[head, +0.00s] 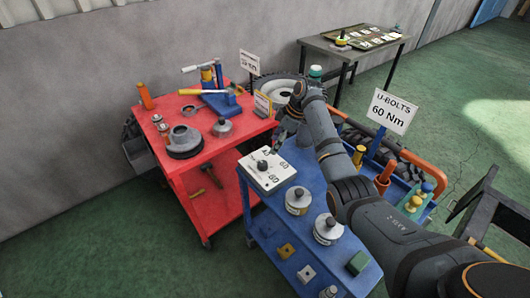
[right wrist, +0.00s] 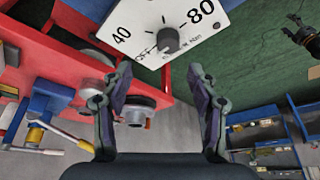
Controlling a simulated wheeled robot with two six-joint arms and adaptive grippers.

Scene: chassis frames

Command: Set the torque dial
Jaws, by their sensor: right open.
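The torque dial is a white plate (head: 284,176) with black numbers and a dark round knob (head: 262,165), on the near-left corner of the blue cart.
A sign (head: 387,108) reads "U-BOLTS 60 Nm". Metal canisters (head: 298,201) and small blocks stand on the blue cart (head: 258,227) near the dial. A red cart (head: 212,205) with tools and parts stands to the left. A table (head: 352,45) is at the back.

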